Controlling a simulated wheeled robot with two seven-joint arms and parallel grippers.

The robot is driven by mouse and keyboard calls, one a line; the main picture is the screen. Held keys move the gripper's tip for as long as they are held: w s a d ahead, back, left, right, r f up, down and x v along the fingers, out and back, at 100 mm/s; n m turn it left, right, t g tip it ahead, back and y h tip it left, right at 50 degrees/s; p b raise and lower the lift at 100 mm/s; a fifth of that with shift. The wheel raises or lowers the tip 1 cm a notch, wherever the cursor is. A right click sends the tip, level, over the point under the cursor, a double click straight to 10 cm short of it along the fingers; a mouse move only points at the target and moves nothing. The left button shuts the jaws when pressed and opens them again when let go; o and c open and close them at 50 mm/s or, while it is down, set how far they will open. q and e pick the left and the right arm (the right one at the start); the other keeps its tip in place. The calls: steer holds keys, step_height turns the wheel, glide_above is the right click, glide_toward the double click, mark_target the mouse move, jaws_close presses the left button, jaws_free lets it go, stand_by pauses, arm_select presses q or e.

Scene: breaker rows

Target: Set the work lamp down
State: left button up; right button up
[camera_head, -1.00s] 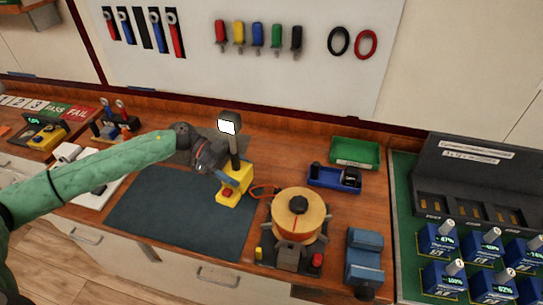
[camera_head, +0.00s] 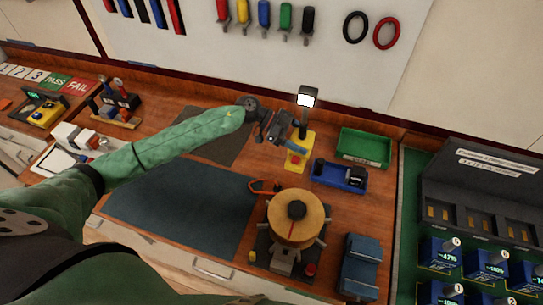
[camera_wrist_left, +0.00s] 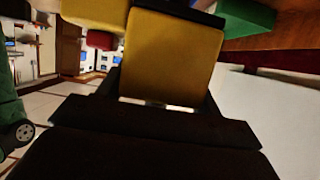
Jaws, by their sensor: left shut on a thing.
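The work lamp (camera_head: 297,154) has a yellow base, a dark post and a lit white head. In the head view it is upright behind the round orange-topped device, left of the blue tray. My left gripper (camera_head: 290,134) is shut on it from the left side. In the left wrist view the yellow body of the lamp (camera_wrist_left: 172,58) fills the space between my dark fingers. I cannot tell whether its base touches the bench. My right gripper is not in view.
A blue tray (camera_head: 340,178) and a green bin (camera_head: 363,148) stand close on the right. The orange-topped device (camera_head: 296,222) and a red-handled tool (camera_head: 264,187) are in front. The dark blue mat (camera_head: 185,208) is clear.

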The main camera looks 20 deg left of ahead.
arm_select(q)
steer(key=shift+w+a, duration=0.1)
steer(key=shift+a, duration=0.15)
steer(key=w+a+f+b, duration=0.1)
steer(key=a+f+b, duration=0.1)
steer(key=a, duration=0.1)
steer(key=w+a+f+b, duration=0.1)
steer(key=a+f+b, duration=0.1)
steer(key=a+f, duration=0.1)
steer(key=w+a+f+b, duration=0.2)
steer(key=a, duration=0.2)
steer(key=shift+a+f, duration=0.2)
steer(key=shift+f, duration=0.2)
step_height(320, 180, down, 3)
steer(key=b, duration=0.3)
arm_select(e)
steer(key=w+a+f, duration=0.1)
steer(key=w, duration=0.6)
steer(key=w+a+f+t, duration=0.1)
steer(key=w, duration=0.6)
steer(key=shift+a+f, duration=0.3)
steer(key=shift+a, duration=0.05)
arm_select(q)
steer(key=shift+f, duration=0.15)
steer(key=o, duration=1.3)
steer(key=shift+s, duration=0.1)
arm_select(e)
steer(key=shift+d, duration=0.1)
